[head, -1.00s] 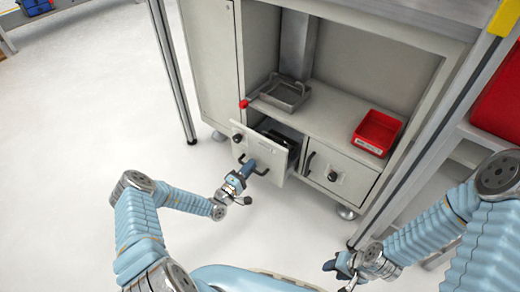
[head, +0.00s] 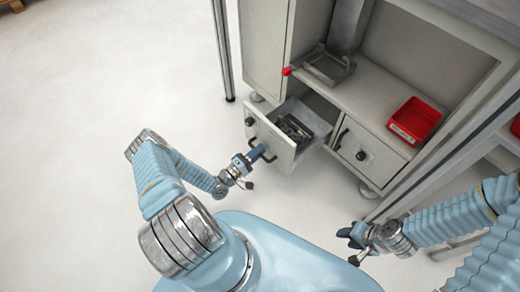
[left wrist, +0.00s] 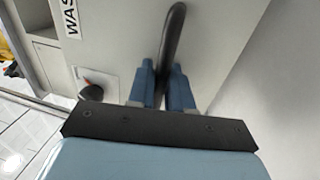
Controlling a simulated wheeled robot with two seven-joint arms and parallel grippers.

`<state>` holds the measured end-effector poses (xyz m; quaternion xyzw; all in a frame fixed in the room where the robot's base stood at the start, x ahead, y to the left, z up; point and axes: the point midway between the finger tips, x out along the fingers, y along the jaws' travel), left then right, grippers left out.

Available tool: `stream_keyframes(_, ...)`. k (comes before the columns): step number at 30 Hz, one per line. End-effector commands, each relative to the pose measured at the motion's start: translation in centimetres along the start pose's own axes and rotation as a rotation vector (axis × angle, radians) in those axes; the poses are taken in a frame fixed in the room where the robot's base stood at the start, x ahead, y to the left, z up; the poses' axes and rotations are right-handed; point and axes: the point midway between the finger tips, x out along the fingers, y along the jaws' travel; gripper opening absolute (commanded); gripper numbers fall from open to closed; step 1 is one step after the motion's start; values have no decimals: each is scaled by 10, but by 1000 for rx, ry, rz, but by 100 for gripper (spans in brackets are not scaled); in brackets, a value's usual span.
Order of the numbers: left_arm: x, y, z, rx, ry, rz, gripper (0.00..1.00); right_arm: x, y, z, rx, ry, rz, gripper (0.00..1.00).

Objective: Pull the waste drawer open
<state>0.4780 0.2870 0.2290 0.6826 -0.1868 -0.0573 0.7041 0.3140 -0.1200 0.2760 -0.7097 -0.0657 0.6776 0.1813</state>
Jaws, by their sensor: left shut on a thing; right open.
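The waste drawer (head: 274,146) is pulled out from the cabinet at its lower left, and dark metal parts (head: 294,128) show inside it. My left gripper (head: 258,153) is at the drawer front, shut on its black handle (head: 264,157). In the left wrist view the handle (left wrist: 172,40) rises between the two blue fingers of the gripper (left wrist: 162,88), and part of a "WAS" label (left wrist: 70,17) shows on the drawer front. My right gripper (head: 346,237) is open and empty, low in front of the right side of the cabinet.
A closed door (head: 366,150) with its own black handle is right of the drawer. On the shelf above are a grey metal tray (head: 328,66) and a red bin (head: 415,120). A frame post (head: 222,50) stands left; the floor (head: 90,90) there is clear.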

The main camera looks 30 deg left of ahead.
Motion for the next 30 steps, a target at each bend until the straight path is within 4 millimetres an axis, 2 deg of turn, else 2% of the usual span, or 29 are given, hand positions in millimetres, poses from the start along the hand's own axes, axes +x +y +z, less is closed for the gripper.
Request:
stream_keyframes(5, 0, -1, 0, 0, 0, -2, 0, 0, 0, 0, 0, 0, 0, 43)
stream_keyframes(6, 0, -1, 0, 0, 0, -2, 24, 0, 0, 0, 0, 0, 0, 43)
stream_keyframes(9, 0, -1, 0, 1, 0, -2, 36, 0, 0, 0, 0, 0, 0, 43)
stream_keyframes(17, -1, 0, 0, 1, 0, -2, 36, 0, 0, 0, 0, 0, 0, 43)
stream_keyframes(20, -8, -1, -1, 0, 2, -3, 36, 0, 0, 0, 0, 0, 0, 43)
stream_keyframes(23, -24, -1, -1, 0, 2, -4, 36, 0, 0, 0, 0, 1, 0, 43)
stream_keyframes(30, -84, -1, -1, 1, 4, -4, 36, 2, 2, -1, 1, 2, 1, 43)
